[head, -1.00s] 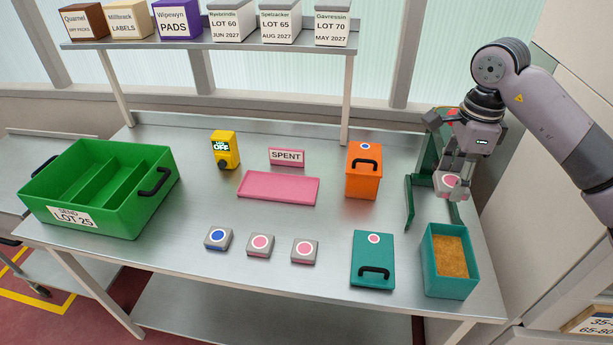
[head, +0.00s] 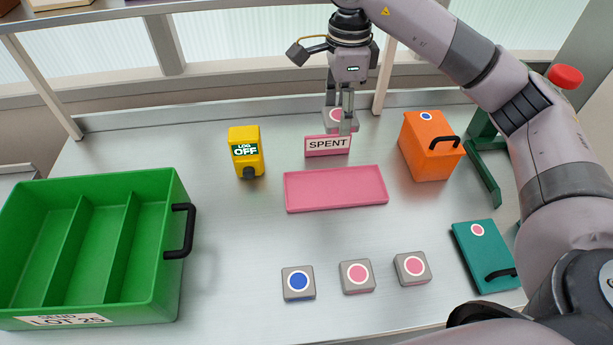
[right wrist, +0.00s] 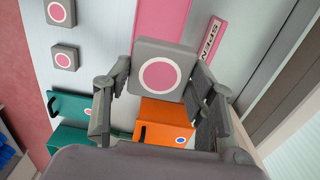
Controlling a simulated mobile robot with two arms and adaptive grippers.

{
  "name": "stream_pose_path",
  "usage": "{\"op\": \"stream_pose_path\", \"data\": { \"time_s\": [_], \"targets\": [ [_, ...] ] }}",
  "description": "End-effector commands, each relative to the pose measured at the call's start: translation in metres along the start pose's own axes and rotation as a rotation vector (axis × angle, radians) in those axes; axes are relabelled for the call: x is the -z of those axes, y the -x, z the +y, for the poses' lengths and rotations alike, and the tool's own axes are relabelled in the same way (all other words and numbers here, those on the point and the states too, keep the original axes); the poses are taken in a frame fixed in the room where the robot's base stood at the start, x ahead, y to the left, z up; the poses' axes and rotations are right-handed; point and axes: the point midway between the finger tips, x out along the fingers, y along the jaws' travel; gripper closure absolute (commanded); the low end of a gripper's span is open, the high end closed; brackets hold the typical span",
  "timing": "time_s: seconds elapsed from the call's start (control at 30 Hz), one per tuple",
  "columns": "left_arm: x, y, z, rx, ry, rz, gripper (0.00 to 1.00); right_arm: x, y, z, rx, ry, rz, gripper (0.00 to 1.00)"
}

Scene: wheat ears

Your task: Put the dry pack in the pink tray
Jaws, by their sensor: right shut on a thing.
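The pink tray (head: 336,190) lies empty on the steel bench, with a pink-edged SPENT sign (head: 328,145) standing just behind it. My right gripper (head: 341,118) is shut on a grey square pack (right wrist: 160,72) with a pink disc ringed in white. In the head view this pack shows behind the top of the sign, partly hidden by the fingers. Three similar grey packs lie in front of the tray: one with a blue disc (head: 298,283) and two with pink discs (head: 357,276) (head: 412,268). My left gripper is out of view.
A green divided crate (head: 180,285) with no contents showing stands at left. A yellow LOG OFF device (head: 245,152) stands left of the tray. An orange handled box (head: 428,150) and a teal lid (head: 485,255) are at right.

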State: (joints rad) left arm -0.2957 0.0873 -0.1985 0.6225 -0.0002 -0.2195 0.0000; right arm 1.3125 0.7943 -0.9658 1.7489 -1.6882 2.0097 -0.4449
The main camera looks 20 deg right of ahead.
Motion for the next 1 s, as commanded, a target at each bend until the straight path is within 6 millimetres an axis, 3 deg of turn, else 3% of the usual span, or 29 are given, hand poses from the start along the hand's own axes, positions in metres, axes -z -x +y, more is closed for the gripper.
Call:
{"op": "stream_pose_path", "data": {
  "time_s": [0.33,0.7,1.0],
  "targets": [
    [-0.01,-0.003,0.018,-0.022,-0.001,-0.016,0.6,-0.001,-0.062,0.002,-0.008,0.0,0.0,0.78],
    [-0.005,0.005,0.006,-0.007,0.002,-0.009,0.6,0.0,-0.14,0.002,-0.005,-0.003,0.002,0.78],
    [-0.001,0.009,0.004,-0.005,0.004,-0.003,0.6,0.0,-0.165,0.001,-0.003,-0.002,0.001,0.78]
  ]
}}
